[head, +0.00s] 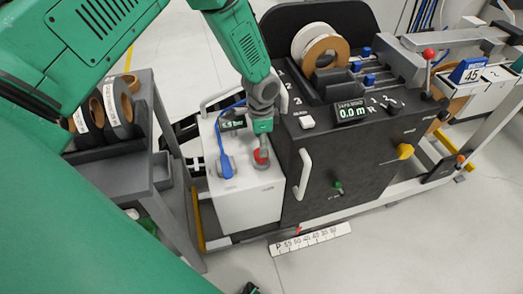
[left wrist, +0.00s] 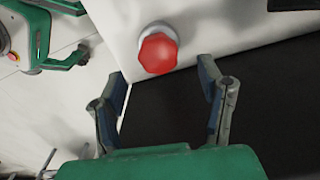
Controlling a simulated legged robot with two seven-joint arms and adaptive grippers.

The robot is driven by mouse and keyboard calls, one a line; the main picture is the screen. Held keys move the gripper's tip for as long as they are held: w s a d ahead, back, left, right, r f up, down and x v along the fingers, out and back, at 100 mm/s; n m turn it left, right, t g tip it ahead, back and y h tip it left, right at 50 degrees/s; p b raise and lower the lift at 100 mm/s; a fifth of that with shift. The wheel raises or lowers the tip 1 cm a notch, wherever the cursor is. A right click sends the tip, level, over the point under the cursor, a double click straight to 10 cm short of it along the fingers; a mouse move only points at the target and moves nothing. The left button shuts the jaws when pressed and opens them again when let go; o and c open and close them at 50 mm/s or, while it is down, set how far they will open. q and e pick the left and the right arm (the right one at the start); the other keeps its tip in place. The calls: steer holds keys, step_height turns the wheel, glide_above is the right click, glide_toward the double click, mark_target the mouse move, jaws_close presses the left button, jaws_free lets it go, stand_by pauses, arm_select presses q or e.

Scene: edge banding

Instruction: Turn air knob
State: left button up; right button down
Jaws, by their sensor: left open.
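The red air knob (head: 261,157) sits on top of the white box at the left end of the machine. In the left wrist view the knob (left wrist: 158,52) is a red, many-sided cap on the white surface. My left gripper (head: 262,148) reaches down from above, close over the knob. In the left wrist view the gripper (left wrist: 160,74) has its two fingers wide apart, with the knob ahead of the gap. I see no clear contact. My right gripper does not show clearly in either view.
A blue-handled part (head: 222,150) and a small display (head: 233,123) are beside the knob on the white box (head: 250,205). The black machine (head: 345,160) with a "0.0 m" display (head: 351,111) stands right. A grey cart (head: 120,165) with rolls stands left.

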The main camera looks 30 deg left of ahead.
arm_select(q)
step_height(320, 180, up, 7)
stand_by(0.3)
steer(key=shift+f, duration=0.15)
steer(key=s+d+f+n+h, duration=0.1)
steer(key=s+d+f+n, duration=0.15)
steer(key=s+f, duration=0.45)
steer(key=s+d+f+n, duration=0.2)
steer(key=s+d+f, duration=0.1)
steer(key=s, duration=0.8)
steer(key=s+a+n+y, duration=0.1)
steer(key=s+n, duration=0.3)
steer(key=s, duration=0.8)
steer(key=shift+a+f+t, duration=0.2)
steer(key=shift+a+t, duration=0.1)
steer(key=shift+a, duration=0.25)
